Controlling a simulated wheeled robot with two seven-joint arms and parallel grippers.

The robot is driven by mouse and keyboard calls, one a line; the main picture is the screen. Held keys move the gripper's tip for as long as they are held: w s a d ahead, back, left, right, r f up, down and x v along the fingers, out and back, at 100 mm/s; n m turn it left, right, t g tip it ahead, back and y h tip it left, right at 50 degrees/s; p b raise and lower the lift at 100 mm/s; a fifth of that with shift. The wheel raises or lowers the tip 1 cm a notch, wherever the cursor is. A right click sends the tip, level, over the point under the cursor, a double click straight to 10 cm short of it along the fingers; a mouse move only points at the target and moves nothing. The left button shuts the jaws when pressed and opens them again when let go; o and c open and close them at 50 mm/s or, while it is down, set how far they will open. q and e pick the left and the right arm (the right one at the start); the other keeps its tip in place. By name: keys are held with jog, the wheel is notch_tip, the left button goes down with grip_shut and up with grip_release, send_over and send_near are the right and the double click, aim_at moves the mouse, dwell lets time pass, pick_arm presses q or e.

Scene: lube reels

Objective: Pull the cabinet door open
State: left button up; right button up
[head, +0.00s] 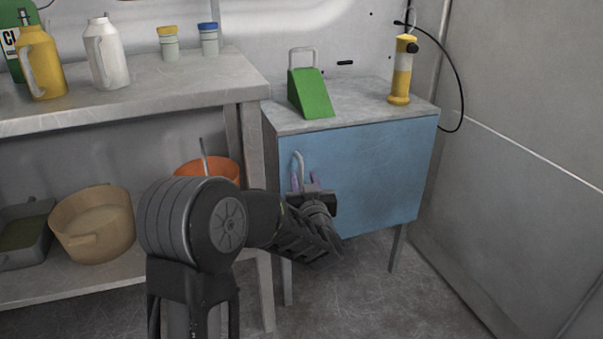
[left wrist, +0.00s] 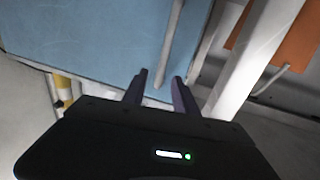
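The cabinet (head: 345,118) stands at the centre right, with a flat blue door (head: 375,175) that looks closed. A pale upright bar handle (head: 298,160) is near the door's left edge. In the left wrist view the blue door (left wrist: 85,40) and the handle (left wrist: 172,45) fill the upper part. My left gripper (head: 305,180) is at the handle's lower part in the head view. Its two fingers (left wrist: 160,82) are apart, with the handle's end showing between their tips. I cannot tell if they touch it. My right gripper is not in view.
A green wedge (head: 311,95) and a yellow-white cylinder (head: 401,70) stand on the cabinet top. A workbench (head: 190,85) with jugs is at left, with an orange bucket (head: 215,168) and a tan tub (head: 92,225) on its lower shelf. Floor right of the cabinet is clear up to the wall.

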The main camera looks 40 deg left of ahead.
aim_at(301, 171)
pick_arm(q)
jog(key=b+x, duration=0.1)
jog(key=x, duration=0.4)
grip_shut()
dwell(0.3)
dwell(1.0)
